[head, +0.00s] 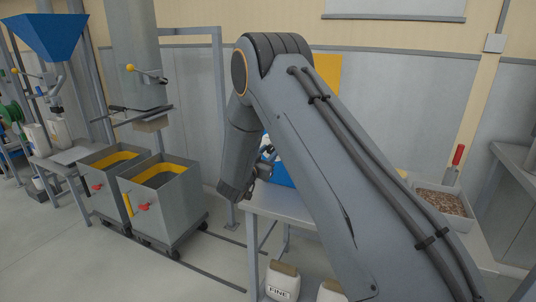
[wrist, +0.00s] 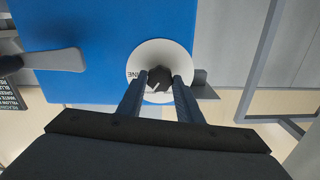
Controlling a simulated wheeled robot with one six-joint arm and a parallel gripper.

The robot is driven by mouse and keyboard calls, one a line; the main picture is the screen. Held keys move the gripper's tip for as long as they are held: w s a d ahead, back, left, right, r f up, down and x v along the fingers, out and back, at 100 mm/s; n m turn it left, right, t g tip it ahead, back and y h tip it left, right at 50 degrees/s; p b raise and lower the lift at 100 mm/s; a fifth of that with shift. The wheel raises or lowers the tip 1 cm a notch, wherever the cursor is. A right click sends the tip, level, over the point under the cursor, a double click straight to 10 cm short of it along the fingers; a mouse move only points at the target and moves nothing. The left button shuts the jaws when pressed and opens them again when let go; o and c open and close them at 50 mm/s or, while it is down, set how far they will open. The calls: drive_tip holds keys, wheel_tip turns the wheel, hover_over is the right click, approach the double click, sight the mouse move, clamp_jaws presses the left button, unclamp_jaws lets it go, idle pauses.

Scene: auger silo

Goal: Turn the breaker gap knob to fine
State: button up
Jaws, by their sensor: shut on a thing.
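The breaker gap knob (wrist: 158,76) is a small dark knob at the centre of a round white dial (wrist: 163,51) on the blue breaker housing (wrist: 90,50). In the wrist view my gripper (wrist: 158,80) has its two fingers on either side of the knob and is shut on it. Part of a word ending in "NE" shows at the dial's left edge; the rest of the dial's marking is hidden or unreadable. In the head view my arm covers most of the blue breaker (head: 280,174), and the knob is hidden there.
A grey lever (wrist: 55,61) sticks out left of the dial. A dark sign (wrist: 8,96) is at the left edge. In the head view two grey bins (head: 165,200) stand left of the table, a tray of grain (head: 440,203) lies right, and a sack marked "FINE" (head: 281,284) stands below.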

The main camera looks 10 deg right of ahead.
drive_tip(key=m+b, duration=0.2)
drive_tip(key=m, duration=0.3)
drive_tip(key=shift+f+b, duration=0.15)
drive_tip(key=shift+b, duration=0.25)
drive_tip(key=m+b, duration=0.3)
drive_tip(key=m, duration=0.2)
drive_tip(key=shift+m, duration=0.4)
drive_tip(key=shift+a+b, duration=0.1)
drive_tip(key=shift+b, duration=0.25)
drive_tip(key=o, duration=1)
drive_tip(key=shift+o, duration=0.2)
drive_tip(key=v, duration=0.7)
drive_tip(key=shift+s+a+b, duration=0.2)
drive_tip(key=shift+s+b, duration=0.1)
